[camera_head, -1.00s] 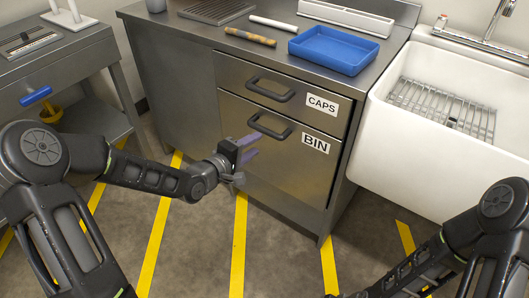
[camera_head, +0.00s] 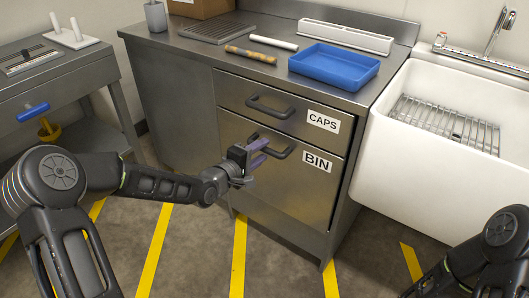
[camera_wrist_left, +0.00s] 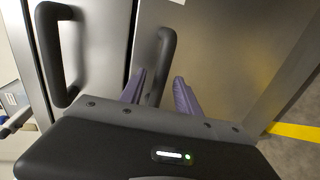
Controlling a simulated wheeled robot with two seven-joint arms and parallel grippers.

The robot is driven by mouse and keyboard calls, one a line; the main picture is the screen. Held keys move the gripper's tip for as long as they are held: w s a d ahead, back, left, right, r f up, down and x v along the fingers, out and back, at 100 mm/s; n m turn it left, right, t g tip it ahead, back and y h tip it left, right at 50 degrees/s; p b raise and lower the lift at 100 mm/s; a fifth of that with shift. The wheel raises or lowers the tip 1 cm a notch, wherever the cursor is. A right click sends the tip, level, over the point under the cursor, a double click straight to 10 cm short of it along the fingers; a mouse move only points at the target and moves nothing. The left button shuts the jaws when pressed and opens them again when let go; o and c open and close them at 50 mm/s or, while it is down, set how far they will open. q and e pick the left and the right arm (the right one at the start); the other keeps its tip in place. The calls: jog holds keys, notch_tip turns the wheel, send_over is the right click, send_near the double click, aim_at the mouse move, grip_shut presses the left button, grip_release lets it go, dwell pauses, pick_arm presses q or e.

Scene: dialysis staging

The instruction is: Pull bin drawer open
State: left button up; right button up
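The BIN drawer (camera_head: 258,180) is the lower steel drawer, with a white BIN label (camera_head: 317,162). It looks shut, under the CAPS drawer (camera_head: 250,98). Its dark bar handle (camera_head: 286,152) also shows in the left wrist view (camera_wrist_left: 164,50). My left gripper (camera_head: 262,153) is at the handle's left part. In the left wrist view, its purple fingers (camera_wrist_left: 159,92) are apart, with the handle's near end between them; I cannot tell whether they touch it. My right arm shows at the lower right, its gripper out of frame.
The CAPS handle (camera_head: 270,107) is just above. A blue tray (camera_head: 335,66) and a white narrow bin (camera_head: 346,38) stand on the counter. A white sink (camera_head: 385,160) is at the right, a steel cart (camera_head: 75,72) at the left. Floor in front is clear.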

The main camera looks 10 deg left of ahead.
pick_arm(q)
jog(key=shift+x, duration=1.05)
jog(key=shift+c, duration=0.2)
grip_shut()
dwell(0.4)
